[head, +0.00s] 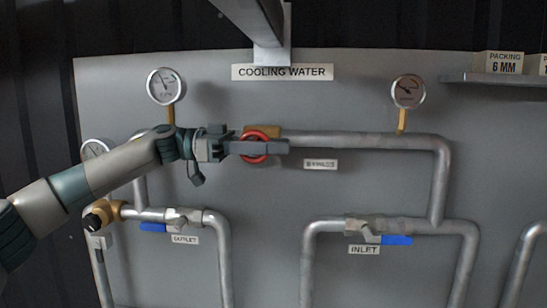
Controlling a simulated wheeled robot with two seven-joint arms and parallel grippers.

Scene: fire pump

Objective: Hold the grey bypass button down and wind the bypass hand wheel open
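The red bypass hand wheel (249,157) sits on the upper horizontal pipe, by a brass valve body (291,131). A small label that seems to read BYPASS (320,164) is below and right of it. My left gripper (273,147) reaches in from the left, and its fingers lie across the front of the wheel, hiding its middle. The fingers overlap in this view, so I cannot tell whether they are open or closed on the rim. I cannot make out the grey bypass button. My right gripper is out of view.
Pressure gauges (163,86) and (407,91) stand above the pipe. Blue-handled valves labelled OUTLET (185,239) and INLET (363,250) are below. A grey bracket hangs over the COOLING WATER sign (282,73). A shelf (498,79) juts out at upper right.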

